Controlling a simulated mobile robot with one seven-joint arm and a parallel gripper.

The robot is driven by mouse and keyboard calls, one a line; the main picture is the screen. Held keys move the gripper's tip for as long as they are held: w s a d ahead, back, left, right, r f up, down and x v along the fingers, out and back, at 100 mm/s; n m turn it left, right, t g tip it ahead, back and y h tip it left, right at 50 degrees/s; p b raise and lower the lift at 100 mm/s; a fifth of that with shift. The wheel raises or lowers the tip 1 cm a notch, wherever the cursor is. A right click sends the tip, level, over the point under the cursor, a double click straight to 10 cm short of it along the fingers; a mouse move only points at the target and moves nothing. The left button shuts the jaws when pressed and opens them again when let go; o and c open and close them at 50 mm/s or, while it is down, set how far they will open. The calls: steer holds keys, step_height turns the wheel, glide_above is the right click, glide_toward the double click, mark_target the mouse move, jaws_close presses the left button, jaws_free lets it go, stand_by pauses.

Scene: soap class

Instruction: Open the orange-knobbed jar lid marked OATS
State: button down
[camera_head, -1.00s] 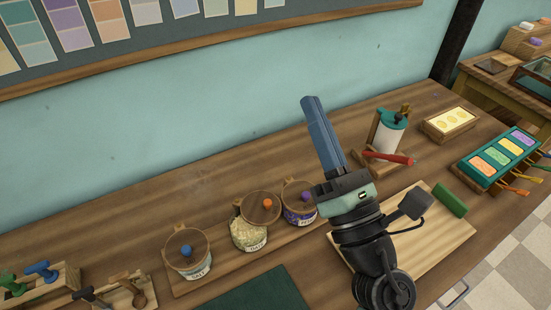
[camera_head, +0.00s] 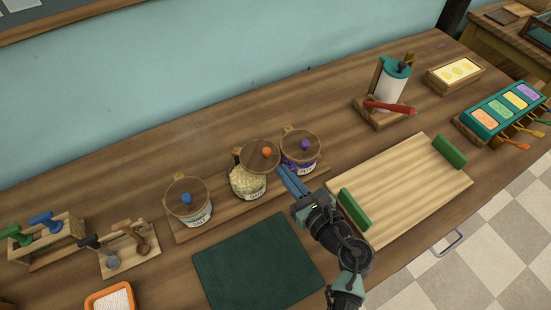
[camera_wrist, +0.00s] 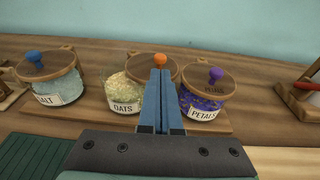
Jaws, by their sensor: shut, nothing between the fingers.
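The OATS jar (camera_head: 247,186) is the middle of three jars and holds pale flakes; its label also shows in the wrist view (camera_wrist: 123,107). Its round brown lid (camera_head: 256,160) has an orange knob (camera_head: 266,152). The lid sits off to the right of the jar mouth and looks tilted, with flakes showing at its left in the wrist view. My gripper (camera_head: 283,171) is shut and empty, its fingertips just right of the OATS jar, before the gap to the PETALS jar. In the wrist view the fingers (camera_wrist: 160,76) cover the jar's right part; I cannot tell if they touch.
The SALT jar (camera_head: 190,213) with a blue knob stands left, and the PETALS jar (camera_head: 299,165) with a purple knob right, on the same wooden board. A dark green mat (camera_head: 255,268) lies in front. A pale board (camera_head: 402,190) with green blocks lies right.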

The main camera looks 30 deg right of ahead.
mark_target(269, 154)
steer(key=shift+w+a+f, duration=0.1)
steer(key=shift+w+f, duration=0.15)
steer(key=shift+w, duration=0.9)
steer(key=shift+w+f, duration=0.2)
steer(key=shift+w, duration=0.95)
